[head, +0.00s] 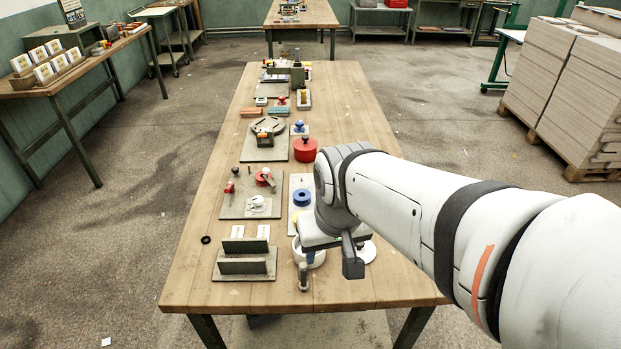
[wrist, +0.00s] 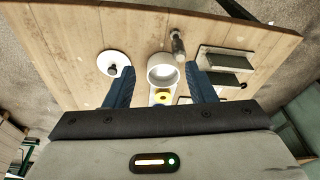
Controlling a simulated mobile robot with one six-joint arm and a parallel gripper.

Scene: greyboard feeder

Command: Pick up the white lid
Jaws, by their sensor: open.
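The white lid (wrist: 113,64) is a flat round disc with a dark knob, lying on the wooden table. In the head view the lid (head: 369,252) is partly hidden behind my gripper. My gripper (head: 332,263) hangs over the near part of the table, left of the lid. In the wrist view my gripper (wrist: 160,70) has its two blue fingers spread wide and nothing held. The lid lies just outside the left finger there. A white round pot (wrist: 162,72) shows between the fingers, below them; it also shows in the head view (head: 297,252).
A grey upright peg (head: 303,277) stands at the pot's near side. A slotted grey holder (head: 245,262) is to the left. A red pot (head: 305,150) and several fixtures lie farther back. Bare wood lies along the table's right side.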

